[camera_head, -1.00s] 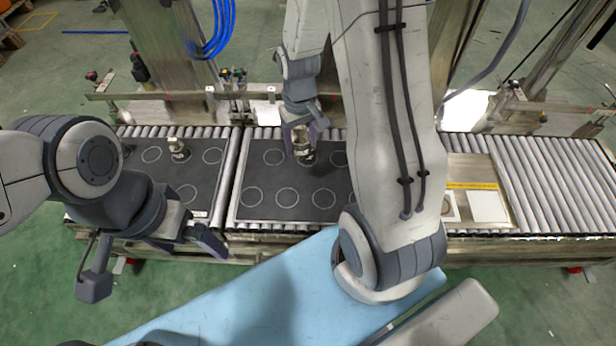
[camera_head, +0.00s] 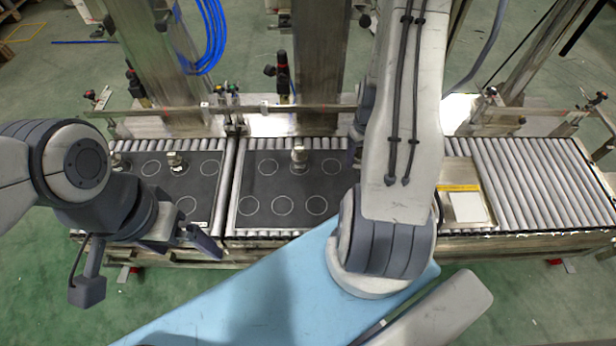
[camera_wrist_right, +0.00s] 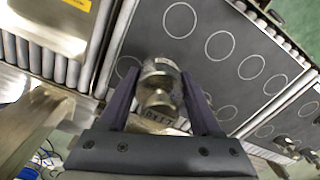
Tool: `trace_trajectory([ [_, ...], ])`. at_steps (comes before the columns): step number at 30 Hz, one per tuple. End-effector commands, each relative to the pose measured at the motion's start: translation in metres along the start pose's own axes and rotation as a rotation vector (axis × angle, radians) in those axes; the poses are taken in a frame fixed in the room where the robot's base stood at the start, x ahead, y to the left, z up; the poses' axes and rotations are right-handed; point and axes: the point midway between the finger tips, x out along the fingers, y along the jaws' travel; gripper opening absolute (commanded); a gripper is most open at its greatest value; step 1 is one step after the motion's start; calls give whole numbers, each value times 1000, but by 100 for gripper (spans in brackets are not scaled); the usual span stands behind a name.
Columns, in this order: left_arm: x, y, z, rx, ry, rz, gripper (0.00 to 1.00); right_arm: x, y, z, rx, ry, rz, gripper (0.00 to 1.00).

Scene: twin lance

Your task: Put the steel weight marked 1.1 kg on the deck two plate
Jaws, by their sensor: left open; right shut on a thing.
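My right gripper (camera_wrist_right: 160,72) is shut on a steel weight (camera_wrist_right: 158,88) with an upside-down label that seems to read 1.1 kg. In the head view my forearm hides most of this gripper and its load. Behind the weight in the wrist view is a dark ringed plate (camera_wrist_right: 198,66). In the head view the middle dark plate (camera_head: 265,185) bears a steel weight (camera_head: 298,158) standing in its back row, left of my right gripper. I cannot read which plate is deck two. My left gripper (camera_head: 148,262) is open and empty, in front of the left plate.
The left dark plate (camera_head: 203,190) carries steel weights, one (camera_head: 176,162) in its back row. Bare rollers (camera_head: 530,185) lie at the right, beside a white card (camera_head: 468,207). A rail (camera_head: 250,110) and metal columns stand behind the conveyor.

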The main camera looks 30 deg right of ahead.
Motion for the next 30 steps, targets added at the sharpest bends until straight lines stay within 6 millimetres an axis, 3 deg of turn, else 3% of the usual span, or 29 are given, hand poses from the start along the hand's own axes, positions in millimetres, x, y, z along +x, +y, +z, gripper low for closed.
trace_trajectory([
  [1,-21,2,-1,0,0,0,98,-10,8,-1,4,-1,-1,0],
  [6,-44,3,-2,0,0,0,98,-7,29,-2,2,0,0,0],
  [15,-56,4,-3,0,0,0,98,1,42,-2,-1,2,1,0],
  [20,-52,4,-3,0,0,0,98,11,34,-13,-5,2,1,0],
  [30,-40,3,-2,0,0,0,98,50,-5,-65,-6,3,1,0],
])
